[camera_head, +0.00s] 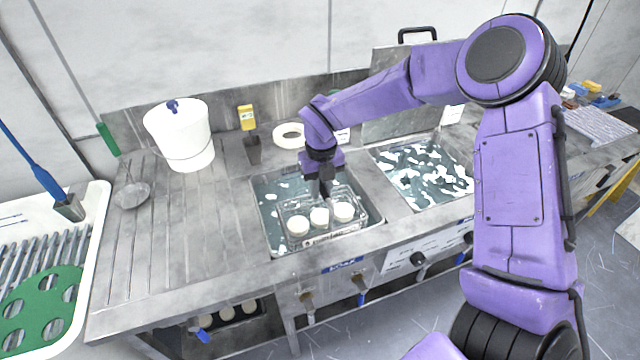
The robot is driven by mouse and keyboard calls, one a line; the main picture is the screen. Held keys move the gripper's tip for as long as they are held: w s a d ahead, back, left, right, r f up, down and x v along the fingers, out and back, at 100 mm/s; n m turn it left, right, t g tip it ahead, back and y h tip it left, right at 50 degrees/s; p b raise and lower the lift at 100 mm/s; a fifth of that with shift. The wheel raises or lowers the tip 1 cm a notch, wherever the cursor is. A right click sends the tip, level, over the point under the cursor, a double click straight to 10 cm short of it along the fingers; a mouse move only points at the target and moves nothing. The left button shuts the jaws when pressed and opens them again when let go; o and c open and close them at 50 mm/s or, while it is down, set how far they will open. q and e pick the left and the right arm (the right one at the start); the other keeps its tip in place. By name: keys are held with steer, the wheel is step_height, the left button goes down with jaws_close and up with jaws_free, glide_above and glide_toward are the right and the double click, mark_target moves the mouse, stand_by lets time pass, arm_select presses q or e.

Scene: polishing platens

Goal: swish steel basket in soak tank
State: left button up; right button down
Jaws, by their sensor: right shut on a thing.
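The steel basket (296,241) is a wire basket holding three round whitish pieces. It sits low inside the soak tank (262,190), the left of two sunken water-filled basins, whose front label (343,266) is blue. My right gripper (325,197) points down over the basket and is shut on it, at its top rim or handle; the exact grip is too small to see. Water shows around the basket, mostly on its left and far side. How deep the basket is in the water I cannot tell. My left gripper is not in view.
The second basin (425,175) with foamy water lies to the right.

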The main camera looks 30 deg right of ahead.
mark_target(320, 215)
step_height(320, 215, down, 11)
steer(key=b, duration=0.7)
steer(key=shift+w, duration=0.1)
steer(key=shift+r+p, duration=0.75)
steer(key=shift+r, duration=0.35)
steer(key=shift+f+b, duration=0.85)
steer(key=shift+f, duration=0.35)
steer(key=shift+r, duration=0.2)
